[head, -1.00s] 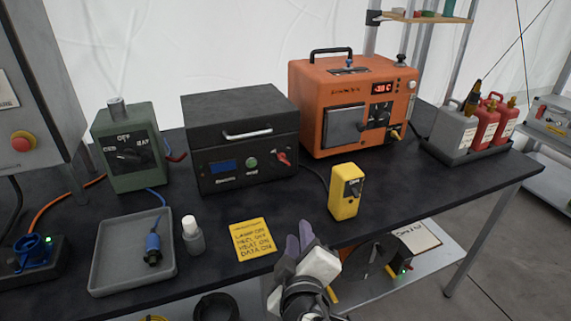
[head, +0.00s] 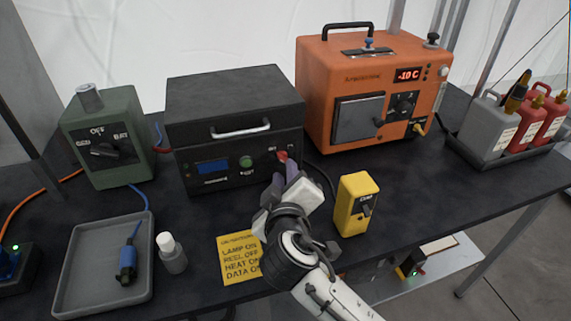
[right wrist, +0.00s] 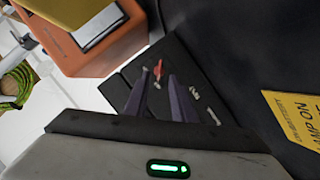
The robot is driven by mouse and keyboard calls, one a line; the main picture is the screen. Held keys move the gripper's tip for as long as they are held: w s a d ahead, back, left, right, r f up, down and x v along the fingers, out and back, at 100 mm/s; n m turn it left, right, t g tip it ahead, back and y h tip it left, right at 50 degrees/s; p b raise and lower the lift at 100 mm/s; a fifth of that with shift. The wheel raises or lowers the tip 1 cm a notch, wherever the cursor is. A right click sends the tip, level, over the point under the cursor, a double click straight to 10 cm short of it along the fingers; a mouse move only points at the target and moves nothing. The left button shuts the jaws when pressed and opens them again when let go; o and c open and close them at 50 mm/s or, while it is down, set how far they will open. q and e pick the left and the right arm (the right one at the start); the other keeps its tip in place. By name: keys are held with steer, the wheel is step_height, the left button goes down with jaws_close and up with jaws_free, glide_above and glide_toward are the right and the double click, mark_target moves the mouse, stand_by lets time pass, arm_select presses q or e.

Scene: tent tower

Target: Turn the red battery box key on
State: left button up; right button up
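The black battery box (head: 235,120) stands at the middle back of the table, with a blue display, a green button and a red key (head: 282,157) at the right of its front panel. My right gripper (head: 290,172) is just in front of the key and partly covers that corner of the panel. In the right wrist view the red key (right wrist: 158,69) shows beyond and between the two purple fingers of the gripper (right wrist: 163,88). The fingers are apart with nothing between them, and they do not appear to touch the key. My left gripper is not in view.
A yellow switch box (head: 357,205) stands right of my wrist. An orange heater box (head: 370,75) is behind it. A green selector box (head: 105,140), a grey tray (head: 75,285), a white-capped bottle (head: 171,254) and a yellow note (head: 236,262) lie to the left.

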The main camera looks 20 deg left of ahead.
mark_target(284, 159)
steer(key=shift+x, duration=2.2)
jaws_close()
